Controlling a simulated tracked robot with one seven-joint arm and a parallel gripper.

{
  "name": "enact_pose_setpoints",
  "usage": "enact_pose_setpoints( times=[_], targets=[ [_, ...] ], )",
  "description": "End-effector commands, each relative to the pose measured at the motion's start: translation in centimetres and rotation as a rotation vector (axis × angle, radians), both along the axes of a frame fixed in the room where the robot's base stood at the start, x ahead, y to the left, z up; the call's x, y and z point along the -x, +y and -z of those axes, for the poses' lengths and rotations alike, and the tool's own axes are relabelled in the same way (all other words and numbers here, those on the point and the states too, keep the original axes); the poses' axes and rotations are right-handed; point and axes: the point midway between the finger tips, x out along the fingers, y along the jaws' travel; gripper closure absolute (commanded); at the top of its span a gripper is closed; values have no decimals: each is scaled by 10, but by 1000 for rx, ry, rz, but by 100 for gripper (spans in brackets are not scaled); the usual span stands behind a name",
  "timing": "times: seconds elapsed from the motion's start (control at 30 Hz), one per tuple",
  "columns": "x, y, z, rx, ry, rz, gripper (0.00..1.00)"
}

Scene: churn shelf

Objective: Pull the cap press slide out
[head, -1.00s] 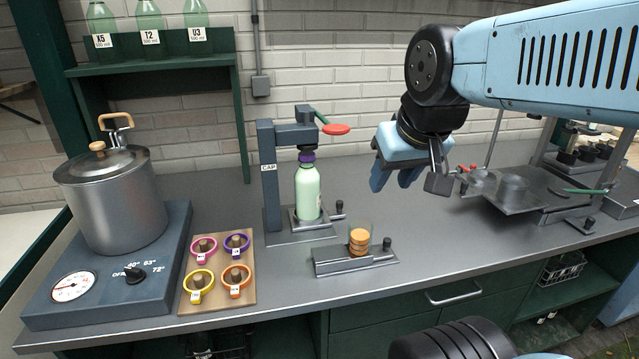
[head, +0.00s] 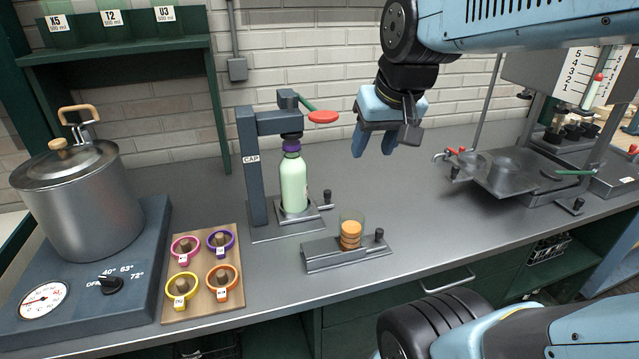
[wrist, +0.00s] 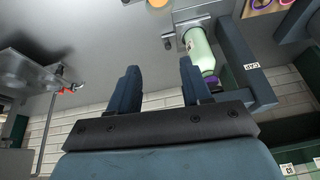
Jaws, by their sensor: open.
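The cap press (head: 252,165) stands on the bench, a dark column labelled CAP with a green lever ending in a red knob (head: 323,117). A pale green bottle (head: 293,185) with a purple cap stands upright under its head, on the metal slide plate (head: 312,216). The slide has a small black knob (head: 327,196) at its right. My gripper (head: 374,143) is open and empty, above the bench to the right of the press, fingers pointing down. In the wrist view the two fingers (wrist: 158,88) are apart, with the bottle (wrist: 199,48) beyond the right finger.
A small fixture (head: 345,256) with orange discs in a clear cup and a black knob sits in front of the press. A wooden board (head: 190,300) with several coloured rings, a pot (head: 80,205) on a heater, and a metal tray stand (head: 515,180) flank it. Bare bench lies below my gripper.

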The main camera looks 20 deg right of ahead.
Motion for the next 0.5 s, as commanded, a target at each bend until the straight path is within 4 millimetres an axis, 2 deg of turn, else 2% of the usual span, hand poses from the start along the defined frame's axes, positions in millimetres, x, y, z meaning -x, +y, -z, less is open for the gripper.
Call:
enact_pose_setpoints(
  times=[0.03,0.2,0.5],
  targets=[
    [-13,-2,3,-11,25,14,52],
    [-53,-12,13,-44,91,68,52],
    [-115,-31,41,-82,192,167,52]
  ],
)
